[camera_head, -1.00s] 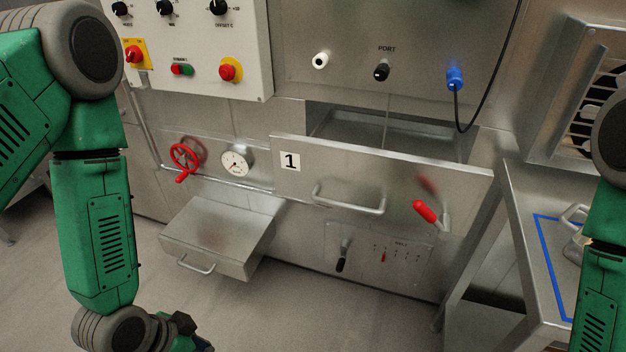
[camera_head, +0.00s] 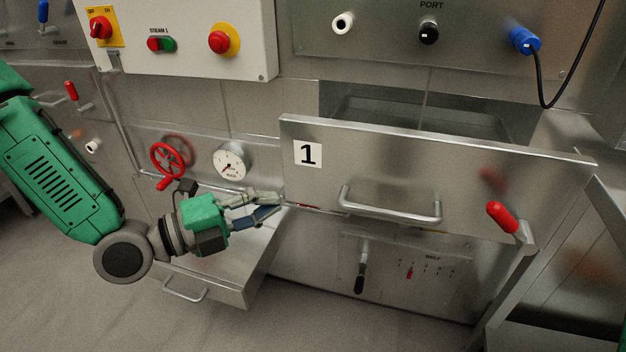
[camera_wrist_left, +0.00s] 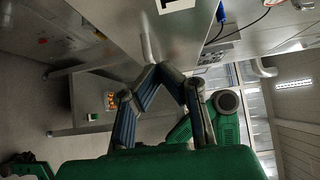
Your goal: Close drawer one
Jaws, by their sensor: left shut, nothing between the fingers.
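Drawer one (camera_head: 400,165) stands open in the head view, its steel front carrying a "1" label (camera_head: 308,154) and its dark hollow showing behind the top edge. A bar handle (camera_head: 390,214) runs across the lower front. My left gripper (camera_head: 281,202) is shut and empty, just left of the front's lower left corner; whether it touches the front I cannot tell. In the left wrist view the fingertips (camera_wrist_left: 160,68) meet near the drawer front (camera_wrist_left: 185,30) and its handle (camera_wrist_left: 147,46). My right gripper is not in view.
A red-handled lever (camera_head: 505,220) sits at the front's right. A lower open steel box (camera_head: 250,285) lies beneath my left gripper. A blue plug (camera_head: 524,40) with a cable hangs above.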

